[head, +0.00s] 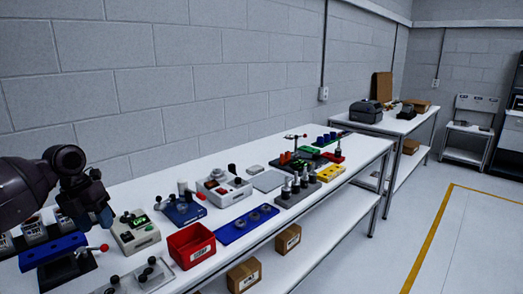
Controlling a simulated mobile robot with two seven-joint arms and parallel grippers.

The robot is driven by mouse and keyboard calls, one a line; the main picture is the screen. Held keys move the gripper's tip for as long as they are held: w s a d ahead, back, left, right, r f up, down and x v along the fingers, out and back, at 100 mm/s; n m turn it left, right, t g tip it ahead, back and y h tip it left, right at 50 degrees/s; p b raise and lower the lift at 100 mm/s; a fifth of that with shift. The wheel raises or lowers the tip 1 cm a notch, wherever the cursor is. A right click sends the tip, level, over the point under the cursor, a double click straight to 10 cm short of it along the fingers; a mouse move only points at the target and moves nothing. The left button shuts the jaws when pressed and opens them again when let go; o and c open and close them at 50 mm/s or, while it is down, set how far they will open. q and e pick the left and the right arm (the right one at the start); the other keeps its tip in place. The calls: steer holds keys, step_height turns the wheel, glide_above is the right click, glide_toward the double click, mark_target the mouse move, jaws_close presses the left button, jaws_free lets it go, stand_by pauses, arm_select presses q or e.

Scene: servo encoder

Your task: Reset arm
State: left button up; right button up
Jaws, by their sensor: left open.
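My left arm comes in from the left edge of the head view. Its gripper (92,212) hangs over the left end of the long white workbench (215,165), fingers pointing down. It is open, and I see nothing held in it. It is above and beside a blue block (52,250) and left of a beige device with a green display (135,232). The arm hides part of the bench's left end. My right gripper is not in view.
Cardboard boxes (244,274) sit on the lower shelf. A second table (405,124) stands beyond. The floor (450,240) at right is clear.

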arm_select(q)
steer(key=w+d+r+n+t, duration=0.35)
steer(key=w+n+t, duration=0.45)
steer(key=n, duration=0.5)
steer(key=s+d+f+n+t+h, duration=0.2)
steer(key=d+f+n+t, duration=0.2)
steer(key=d+f+n, duration=0.5)
steer(key=s+f+n+y, duration=0.1)
steer(key=s+f+n, duration=0.3)
steer(key=s+f, duration=0.4)
steer(key=s+f+n+y, duration=0.2)
steer(key=s+f+n, duration=0.2)
steer(key=s+f, duration=0.5)
steer(key=s+f+n+y, duration=0.1)
steer(key=s+f+n, duration=0.3)
steer(key=s+f, duration=0.5)
steer(key=s, duration=1)
steer(key=shift+s+g, duration=0.2)
steer(key=shift+g, duration=0.2)
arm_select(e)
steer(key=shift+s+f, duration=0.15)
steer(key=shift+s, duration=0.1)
